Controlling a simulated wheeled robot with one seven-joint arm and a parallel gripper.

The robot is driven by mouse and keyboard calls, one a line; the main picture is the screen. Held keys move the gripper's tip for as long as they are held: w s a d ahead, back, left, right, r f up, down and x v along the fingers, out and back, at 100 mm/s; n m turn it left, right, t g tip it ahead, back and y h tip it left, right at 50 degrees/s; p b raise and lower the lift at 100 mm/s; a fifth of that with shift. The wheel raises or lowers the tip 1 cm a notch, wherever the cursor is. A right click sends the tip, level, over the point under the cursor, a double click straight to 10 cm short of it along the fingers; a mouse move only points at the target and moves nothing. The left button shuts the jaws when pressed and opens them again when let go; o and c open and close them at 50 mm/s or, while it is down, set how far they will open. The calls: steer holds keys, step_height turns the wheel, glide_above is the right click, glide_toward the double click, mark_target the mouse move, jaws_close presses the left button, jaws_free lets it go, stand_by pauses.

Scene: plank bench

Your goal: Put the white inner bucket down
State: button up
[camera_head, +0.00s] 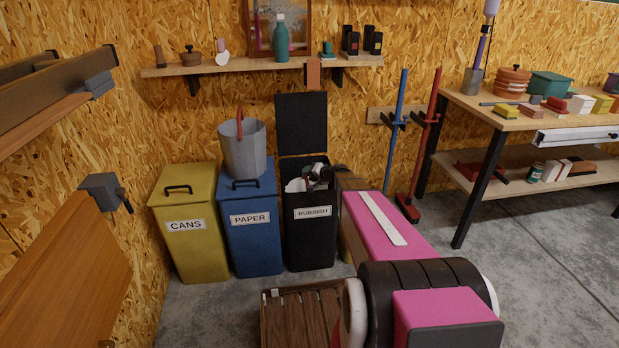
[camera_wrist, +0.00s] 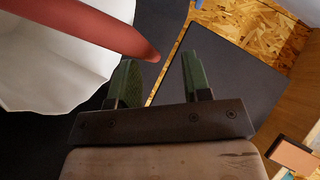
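The white inner bucket (camera_wrist: 50,60) shows close up at the left of the wrist view. In the head view only a bit of white (camera_head: 296,185) shows in the open mouth of the black RUBBISH bin (camera_head: 312,235). A red handle bar (camera_wrist: 95,25) crosses in front of the bucket, and its end lies just beyond my fingertips. My gripper (camera_wrist: 158,75) has its green fingers apart with nothing held between them. In the head view my gripper (camera_head: 318,173) is at the mouth of that bin. I cannot tell whether a finger touches the bar.
The bin's dark lid (camera_head: 301,122) stands raised against the wall. A grey bucket (camera_head: 242,150) with a red handle stands on the blue PAPER bin (camera_head: 255,235). A yellow CANS bin (camera_head: 190,235) is further left. A shelf (camera_head: 225,67) runs above; blue and red bar clamps stand right.

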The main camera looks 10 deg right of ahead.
steer(key=v, duration=1.1)
steer(key=s+a+f+n+g+h, duration=0.1)
steer(key=s+a+f+n+g, duration=0.2)
steer(key=s, duration=0.4)
steer(key=s+a+n+g+h, duration=0.1)
steer(key=s+a+g+h, duration=0.1)
steer(key=s+a+g, duration=0.45)
steer(key=s+d+h, duration=0.1)
steer(key=s+h, duration=0.1)
steer(key=s, duration=0.4)
steer(key=s+d+n+h, duration=0.1)
steer(key=s+d+h, duration=0.1)
steer(key=s, duration=0.4)
steer(key=shift+s+g+h, duration=0.25)
steer(key=shift+g+h, duration=0.1)
steer(key=shift+h, duration=0.45)
steer(key=shift+w+d+f, duration=0.1)
steer(key=shift+c, duration=0.3)
